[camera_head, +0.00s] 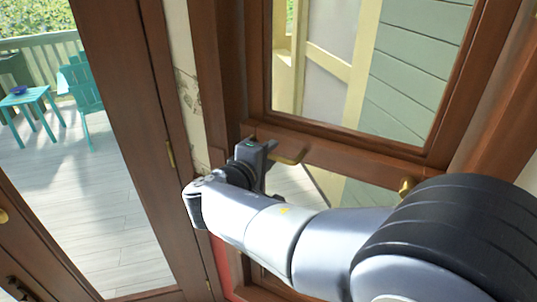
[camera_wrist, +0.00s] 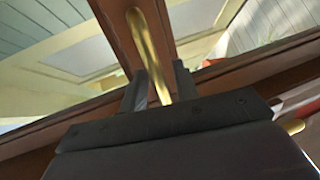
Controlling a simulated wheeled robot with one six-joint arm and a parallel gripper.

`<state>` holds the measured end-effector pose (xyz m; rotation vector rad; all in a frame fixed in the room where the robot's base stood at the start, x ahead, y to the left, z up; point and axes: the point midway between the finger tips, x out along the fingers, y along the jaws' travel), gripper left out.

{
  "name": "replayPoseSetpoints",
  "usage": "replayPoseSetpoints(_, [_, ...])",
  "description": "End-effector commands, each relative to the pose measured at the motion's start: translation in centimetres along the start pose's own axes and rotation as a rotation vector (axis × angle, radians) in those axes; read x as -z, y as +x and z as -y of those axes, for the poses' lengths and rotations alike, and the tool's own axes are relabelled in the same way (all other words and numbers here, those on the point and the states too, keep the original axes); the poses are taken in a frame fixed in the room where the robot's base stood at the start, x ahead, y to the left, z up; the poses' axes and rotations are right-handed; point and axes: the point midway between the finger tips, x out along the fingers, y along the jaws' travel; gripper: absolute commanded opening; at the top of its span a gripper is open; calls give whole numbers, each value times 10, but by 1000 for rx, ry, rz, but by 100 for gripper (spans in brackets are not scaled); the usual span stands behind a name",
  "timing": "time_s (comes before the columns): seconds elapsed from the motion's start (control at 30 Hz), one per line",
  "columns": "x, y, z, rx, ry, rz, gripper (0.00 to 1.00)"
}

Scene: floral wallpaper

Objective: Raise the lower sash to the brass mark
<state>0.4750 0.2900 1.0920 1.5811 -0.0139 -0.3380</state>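The window's brown wooden rail (camera_head: 345,155) crosses below the large upper pane. A brass handle (camera_head: 290,156) sits on it beside my gripper (camera_head: 268,160). In the wrist view, the brass bar (camera_wrist: 144,45) runs along the wood and its near end passes between the fingers of my gripper (camera_wrist: 160,88). The two dark fingers are apart, one on each side of the bar; I cannot tell whether they touch it. A brass piece (camera_head: 407,186) shows at the right of the window; I cannot tell whether it is the mark. My arm hides much of the lower window.
A brown glazed door (camera_head: 135,130) stands at the left, with a brass hinge (camera_head: 170,153) on its edge. Beyond it are a deck, a teal table (camera_head: 25,98) and a teal chair (camera_head: 84,90). A narrow strip of floral wallpaper (camera_head: 187,90) lies between door and window.

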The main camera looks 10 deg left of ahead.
Motion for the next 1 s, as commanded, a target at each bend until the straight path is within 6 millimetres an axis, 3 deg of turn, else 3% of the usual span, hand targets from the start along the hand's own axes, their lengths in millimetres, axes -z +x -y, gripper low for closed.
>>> replayPoseSetpoints(0.07, [0, 0, 0, 0, 0, 0, 28])
replayPoseSetpoints(0.4, [0, 0, 0, 0, 0, 0, 0])
replayPoseSetpoints(0.83, [0, 0, 0, 0, 0, 1, 0])
replayPoseSetpoints(1.0, [0, -3, -14, -2, 1, 0, 0])
